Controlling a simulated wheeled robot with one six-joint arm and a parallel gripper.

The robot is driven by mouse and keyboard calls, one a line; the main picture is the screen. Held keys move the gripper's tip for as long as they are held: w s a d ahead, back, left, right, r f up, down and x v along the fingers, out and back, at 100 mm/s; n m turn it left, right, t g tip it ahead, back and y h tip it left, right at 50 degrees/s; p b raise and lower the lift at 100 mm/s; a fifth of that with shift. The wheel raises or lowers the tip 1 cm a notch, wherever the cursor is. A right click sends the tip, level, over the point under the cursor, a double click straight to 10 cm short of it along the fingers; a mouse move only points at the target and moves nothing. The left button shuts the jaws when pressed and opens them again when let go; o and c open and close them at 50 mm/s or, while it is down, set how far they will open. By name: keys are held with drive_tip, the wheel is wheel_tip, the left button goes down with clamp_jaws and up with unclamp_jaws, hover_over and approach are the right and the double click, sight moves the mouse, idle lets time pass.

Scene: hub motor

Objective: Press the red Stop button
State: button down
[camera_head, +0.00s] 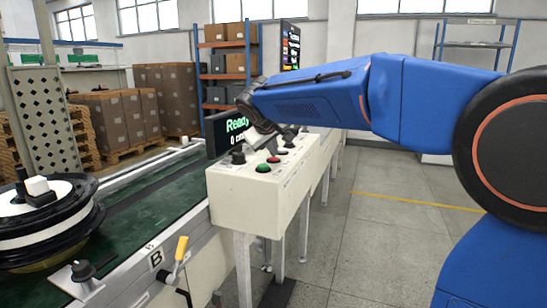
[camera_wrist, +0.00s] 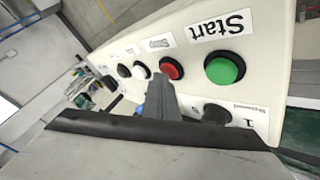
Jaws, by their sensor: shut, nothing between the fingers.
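The red button (camera_head: 273,159) sits on the top face of the cream control box (camera_head: 250,205), beside the green button (camera_head: 263,168). In the wrist view the red button (camera_wrist: 173,67) has a black collar and the green button (camera_wrist: 224,68) has a "Start" label. The red button's own label is upside down and too small to read surely. My gripper (camera_head: 272,130) is above the box's far part. In the wrist view my shut fingers (camera_wrist: 160,80) overlap the red button's lower left edge in the picture. I cannot tell whether they touch it.
A black selector knob (camera_head: 237,155) stands near the box's left edge. A white button (camera_wrist: 140,70) and a black button (camera_wrist: 123,70) are in line with the red one. A "Ready" screen (camera_head: 228,130) stands behind. A green conveyor (camera_head: 150,203) runs left; floor at right is clear.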

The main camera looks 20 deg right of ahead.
sight(273, 159)
drive_tip(key=shift+r, duration=0.95)
drive_tip(key=shift+r, duration=2.5)
drive_tip(key=s+d+f+m+g+y, duration=0.1)
drive_tip(key=s+d+f, duration=0.1)
drive_tip(key=s+f, duration=0.7)
drive_tip(key=s+d+f+m+g+y, duration=0.1)
drive_tip(key=s+d+f, duration=0.2)
drive_tip(key=s+f, duration=0.7)
drive_tip(key=s+d+f+m+g+y, duration=0.1)
drive_tip(key=s+f, duration=0.8)
drive_tip(key=s, duration=1.4)
drive_tip(key=shift+d+f+m+g+y, duration=0.2)
drive_tip(key=shift+d+m+g+y, duration=0.15)
drive_tip(key=shift+d+m, duration=0.35)
